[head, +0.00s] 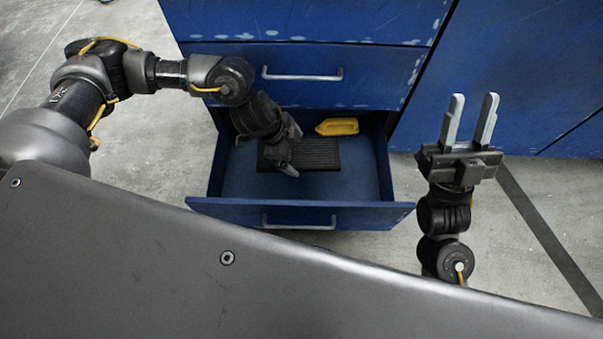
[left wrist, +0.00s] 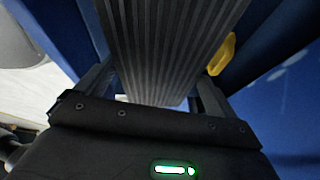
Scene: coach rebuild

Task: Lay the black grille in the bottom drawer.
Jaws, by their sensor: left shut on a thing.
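The black grille (head: 318,154) is a flat ribbed dark panel, seen in the head view inside or just above the open bottom drawer (head: 225,190). In the left wrist view the ribbed grille (left wrist: 170,45) fills the space between my fingers. My left gripper (head: 290,168) reaches down into the drawer area and is shut on the grille. Part of the grille is hidden behind the gripper, and I cannot tell whether it touches the drawer floor. My right gripper (head: 470,122) is open and empty, pointing up to the right of the drawer.
A yellow object (head: 337,126) lies at the back right of the drawer; it also shows in the left wrist view (left wrist: 222,54). The blue cabinet (head: 375,75) has shut drawers above. The drawer's left and front floor is clear. Bare concrete floor surrounds it.

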